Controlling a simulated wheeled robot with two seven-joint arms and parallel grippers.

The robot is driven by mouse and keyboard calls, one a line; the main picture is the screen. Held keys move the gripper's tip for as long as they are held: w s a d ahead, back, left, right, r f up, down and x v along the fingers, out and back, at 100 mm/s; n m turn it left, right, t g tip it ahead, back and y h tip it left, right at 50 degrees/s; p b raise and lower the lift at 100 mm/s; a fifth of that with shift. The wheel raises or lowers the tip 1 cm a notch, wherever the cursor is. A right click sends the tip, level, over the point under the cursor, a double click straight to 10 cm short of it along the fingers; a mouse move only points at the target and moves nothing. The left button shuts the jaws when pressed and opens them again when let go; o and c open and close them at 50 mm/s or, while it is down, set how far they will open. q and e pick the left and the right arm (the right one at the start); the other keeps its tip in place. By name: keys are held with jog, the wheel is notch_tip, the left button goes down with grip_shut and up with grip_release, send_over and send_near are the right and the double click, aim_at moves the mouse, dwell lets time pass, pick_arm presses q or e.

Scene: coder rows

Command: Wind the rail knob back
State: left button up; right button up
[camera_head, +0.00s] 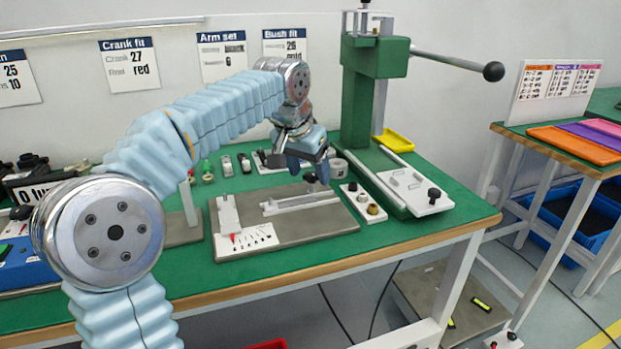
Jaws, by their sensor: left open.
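A grey base plate (300,224) lies on the green bench and carries a pale rail (303,203). A dark knob (311,179) stands at the rail's back, near its middle. My left gripper (307,164) is over the far side of the plate, pointing down just above the knob. It is open, with nothing seen between its fingers. Its dark fingers hide part of the area behind, and I cannot tell whether they touch the knob. A white scale block (243,240) with a red pointer sits at the plate's left. My right gripper is not in view.
A green press (362,95) with a long ball-ended lever (455,62) stands right of the gripper. A white strip with small knobs (363,205) lies beside the plate. Another black knob (433,194) is on the press's white plate. The bench's front strip is clear.

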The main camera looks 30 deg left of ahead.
pick_arm(q)
jog(key=shift+x, duration=1)
jog(key=shift+c, duration=0.5)
jog(key=c, duration=0.9)
jog(key=shift+r+m+h+p, duration=0.3)
jog(key=shift+m+p, duration=0.4)
jog(key=shift+c, duration=0.2)
jog(key=shift+a+f+m+h+p, duration=0.1)
jog(key=shift+m+h+p, duration=0.2)
jog(key=shift+m+p, duration=0.35)
jog(key=shift+f+m, duration=0.1)
jog(key=shift+m, duration=0.35)
